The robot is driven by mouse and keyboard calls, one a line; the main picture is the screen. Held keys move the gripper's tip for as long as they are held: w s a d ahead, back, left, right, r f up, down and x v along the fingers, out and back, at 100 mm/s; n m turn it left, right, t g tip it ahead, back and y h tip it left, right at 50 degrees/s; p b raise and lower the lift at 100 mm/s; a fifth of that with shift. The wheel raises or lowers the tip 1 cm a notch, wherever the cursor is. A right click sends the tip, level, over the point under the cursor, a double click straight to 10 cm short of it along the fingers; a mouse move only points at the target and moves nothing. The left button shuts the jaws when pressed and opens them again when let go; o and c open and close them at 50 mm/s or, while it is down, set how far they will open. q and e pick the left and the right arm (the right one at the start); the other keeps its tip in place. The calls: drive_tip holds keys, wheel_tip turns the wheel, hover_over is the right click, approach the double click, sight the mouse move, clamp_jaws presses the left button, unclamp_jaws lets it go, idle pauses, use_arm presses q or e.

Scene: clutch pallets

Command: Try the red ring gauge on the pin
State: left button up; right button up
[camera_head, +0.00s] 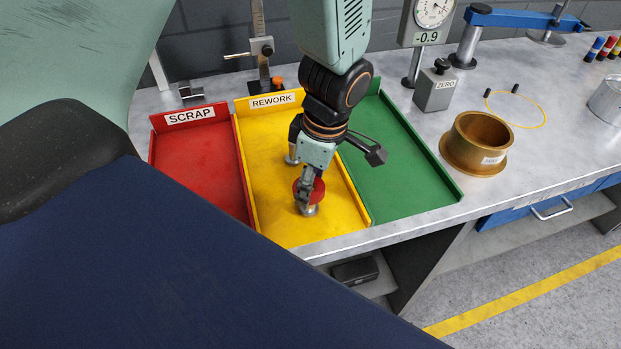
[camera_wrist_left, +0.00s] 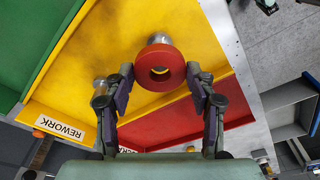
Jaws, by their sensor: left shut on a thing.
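The red ring gauge (camera_wrist_left: 172,60) is held between the two fingertips of my left gripper (camera_wrist_left: 163,76) in the left wrist view. Yellow tray floor shows through its hole. In the head view the red ring gauge (camera_head: 299,190) is partly hidden by my left gripper (camera_head: 308,188), over the front of the yellow REWORK tray (camera_head: 280,229). A small silvery metal pin-like part (camera_head: 309,210) stands just beyond the ring's lower edge; it also shows in the wrist view (camera_wrist_left: 159,38). Contact cannot be told. A second metal part (camera_head: 291,159) stands farther back. My right gripper is not in view.
A red SCRAP tray (camera_head: 198,150) lies left and a green tray (camera_head: 426,171) right, both empty where visible. A brass flanged bushing (camera_head: 465,162) stands right of them. A grey ZERO block (camera_head: 436,90) and dial gauge (camera_head: 431,14) stand behind.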

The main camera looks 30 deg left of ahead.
use_arm(q)
drive_tip(key=shift+s+f, duration=0.1)
drive_tip(key=o, duration=1.4)
drive_tip(key=shift+o, duration=1.9)
